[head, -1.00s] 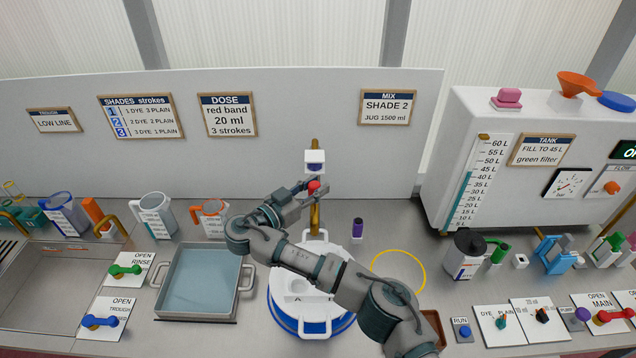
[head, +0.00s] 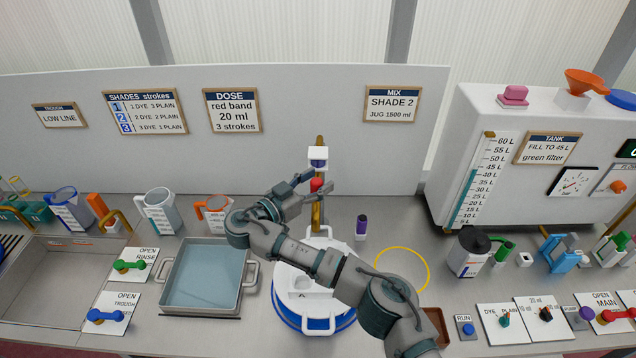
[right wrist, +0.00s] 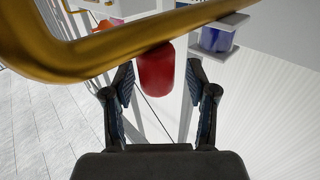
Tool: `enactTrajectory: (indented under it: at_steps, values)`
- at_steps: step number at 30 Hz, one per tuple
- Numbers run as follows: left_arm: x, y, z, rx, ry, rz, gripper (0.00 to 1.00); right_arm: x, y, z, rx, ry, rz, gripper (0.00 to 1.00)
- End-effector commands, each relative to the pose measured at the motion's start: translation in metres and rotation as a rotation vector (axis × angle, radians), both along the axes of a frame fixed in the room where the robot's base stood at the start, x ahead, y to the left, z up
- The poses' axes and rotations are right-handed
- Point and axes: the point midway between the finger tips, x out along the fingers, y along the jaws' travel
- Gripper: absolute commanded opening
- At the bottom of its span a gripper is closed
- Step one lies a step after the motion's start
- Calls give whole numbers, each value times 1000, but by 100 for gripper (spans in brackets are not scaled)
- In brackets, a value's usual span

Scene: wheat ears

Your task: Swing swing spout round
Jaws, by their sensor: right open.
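The brass swing spout (head: 318,215) stands behind the white lidded pot with a blue base (head: 322,318). Its red knob (head: 317,185) sits below a white and blue block (head: 318,156). My right gripper (head: 307,186) is open just left of the knob. In the right wrist view the red knob (right wrist: 156,70) shows between the open fingertips (right wrist: 160,78), with no finger seen gripping it. The brass pipe (right wrist: 100,55) crosses the top of that view, and the block (right wrist: 218,36) is at upper right. My left gripper is not in view.
A grey basin of water (head: 203,275) lies left of the pot. Jugs (head: 158,210) stand behind it. The white tank (head: 480,140) is at the far right.

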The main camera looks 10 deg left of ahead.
Motion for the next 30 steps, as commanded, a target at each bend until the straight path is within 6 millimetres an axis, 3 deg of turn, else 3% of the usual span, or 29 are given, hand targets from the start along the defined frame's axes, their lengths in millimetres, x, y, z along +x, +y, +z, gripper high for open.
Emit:
enactTrajectory:
  at_steps: [12,17,25,26,30]
  values:
    - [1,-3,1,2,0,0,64,3,-9,79,6,-5,-1,57]
    - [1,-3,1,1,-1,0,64,3,-9,93,5,-1,-1,57]
    - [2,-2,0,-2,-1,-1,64,3,-5,94,3,2,-1,57]
    - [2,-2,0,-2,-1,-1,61,3,-5,94,3,2,-1,57]
    - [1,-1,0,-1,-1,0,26,4,-3,83,4,32,14,57]
